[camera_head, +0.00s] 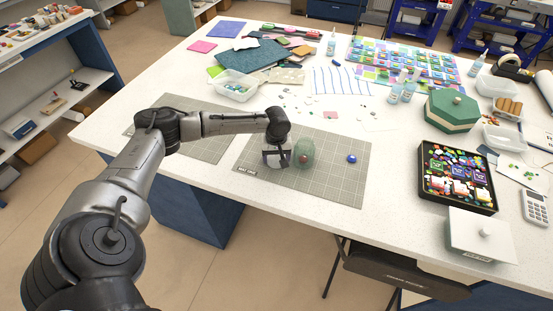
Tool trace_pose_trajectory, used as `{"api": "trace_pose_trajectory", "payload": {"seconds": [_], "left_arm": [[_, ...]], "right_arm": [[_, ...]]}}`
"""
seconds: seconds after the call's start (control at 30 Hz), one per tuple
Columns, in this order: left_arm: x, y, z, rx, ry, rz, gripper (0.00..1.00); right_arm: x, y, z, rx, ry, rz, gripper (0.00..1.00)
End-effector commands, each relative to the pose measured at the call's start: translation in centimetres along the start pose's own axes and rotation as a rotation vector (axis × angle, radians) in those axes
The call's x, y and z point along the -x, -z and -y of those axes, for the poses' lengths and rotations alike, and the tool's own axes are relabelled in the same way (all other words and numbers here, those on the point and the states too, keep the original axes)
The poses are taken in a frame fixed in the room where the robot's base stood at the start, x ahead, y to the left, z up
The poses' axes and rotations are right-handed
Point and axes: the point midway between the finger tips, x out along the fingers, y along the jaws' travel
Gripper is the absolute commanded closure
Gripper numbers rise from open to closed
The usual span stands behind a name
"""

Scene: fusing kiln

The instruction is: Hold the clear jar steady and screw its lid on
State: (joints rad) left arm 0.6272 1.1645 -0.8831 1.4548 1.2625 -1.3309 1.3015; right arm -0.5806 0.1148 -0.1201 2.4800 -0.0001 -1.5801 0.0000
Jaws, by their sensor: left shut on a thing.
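The clear jar (305,147) is pale green and see-through. It stands on the grey cutting mat (343,190) near the front of the table, and a small reddish thing shows in or through it. My left gripper (287,158) is at the jar's left side, shut on it; the fingertips are small and partly hidden. A small round blue thing (351,158) lies on the mat to the right of the jar, apart from it. I cannot tell whether it is the lid. My right gripper is not in view.
A black tray of colourful pieces (457,207), a white box with a knob (482,235) and a green-topped box (452,108) stand at the right. A clear tub (234,86) and glass sheets lie behind. The mat's right part is mostly free.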

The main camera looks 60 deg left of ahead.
Motion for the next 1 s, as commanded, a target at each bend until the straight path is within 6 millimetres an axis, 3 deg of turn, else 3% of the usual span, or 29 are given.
{"api": "trace_pose_trajectory", "payload": {"seconds": [0.27, 0.7, 1.0], "left_arm": [[0.4, 0.0, 0.0, 0.0, -0.001, -0.001, 0.5], [7.3, 0.0, 0.0, 0.0, -0.001, -0.001, 0.5], [9.9, 0.0, 0.0, 0.001, -0.001, 0.0, 0.5]], "right_arm": [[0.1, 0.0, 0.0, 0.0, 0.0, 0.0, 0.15], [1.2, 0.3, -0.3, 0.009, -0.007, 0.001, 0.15], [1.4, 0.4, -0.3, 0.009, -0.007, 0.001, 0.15]]}}
